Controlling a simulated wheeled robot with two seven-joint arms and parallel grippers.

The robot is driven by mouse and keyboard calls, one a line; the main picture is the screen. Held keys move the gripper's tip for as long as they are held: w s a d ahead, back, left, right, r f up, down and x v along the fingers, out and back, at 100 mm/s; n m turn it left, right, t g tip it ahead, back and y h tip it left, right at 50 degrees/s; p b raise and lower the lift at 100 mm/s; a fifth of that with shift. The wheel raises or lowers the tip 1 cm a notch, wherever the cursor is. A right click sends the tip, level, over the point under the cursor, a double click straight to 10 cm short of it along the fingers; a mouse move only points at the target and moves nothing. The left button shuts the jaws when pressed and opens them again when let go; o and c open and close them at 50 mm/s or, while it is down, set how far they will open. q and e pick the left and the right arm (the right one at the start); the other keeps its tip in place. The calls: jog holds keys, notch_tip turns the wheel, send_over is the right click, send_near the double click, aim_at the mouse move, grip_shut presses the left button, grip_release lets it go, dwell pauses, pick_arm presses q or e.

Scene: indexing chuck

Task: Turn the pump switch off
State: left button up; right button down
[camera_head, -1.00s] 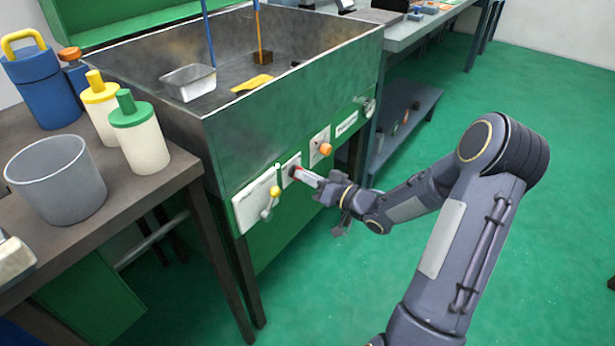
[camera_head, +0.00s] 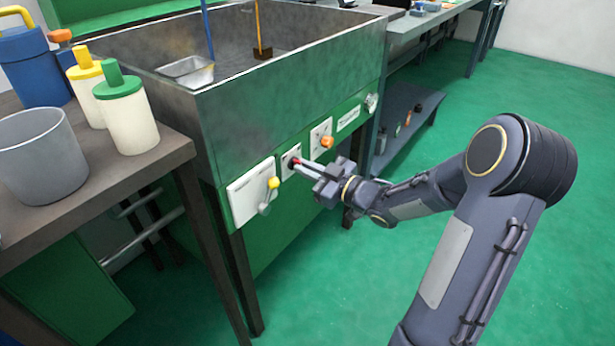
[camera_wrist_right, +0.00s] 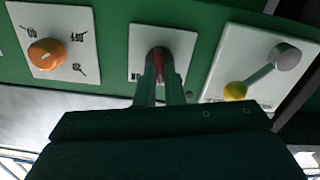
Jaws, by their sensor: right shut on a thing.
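The pump switch seems to be the red-tipped control on the middle white plate (camera_head: 289,157) of the green front panel. It also shows in the right wrist view, where its red part (camera_wrist_right: 158,70) sits between my fingertips. My right gripper (camera_head: 297,163) reaches the plate from the right, and its fingers are shut on the red switch. In the right wrist view my fingers (camera_wrist_right: 160,80) hide most of the switch, so its position cannot be read. My left gripper is not in view.
A lever with a yellow knob (camera_head: 273,183) is left of the switch, and an orange knob (camera_head: 327,142) is right of it. The steel sink (camera_head: 290,105) rises above the panel. A table with bottles and a grey bucket (camera_head: 42,160) stands left. Green floor (camera_head: 520,100) is clear at right.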

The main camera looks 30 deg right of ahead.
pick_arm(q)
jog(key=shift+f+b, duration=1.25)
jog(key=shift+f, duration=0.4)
pick_arm(e)
jog(key=shift+f+n, duration=0.1)
jog(key=shift+n, duration=1.7)
jog(key=c, duration=1.5)
grip_release()
jog(key=shift+c, duration=0.2)
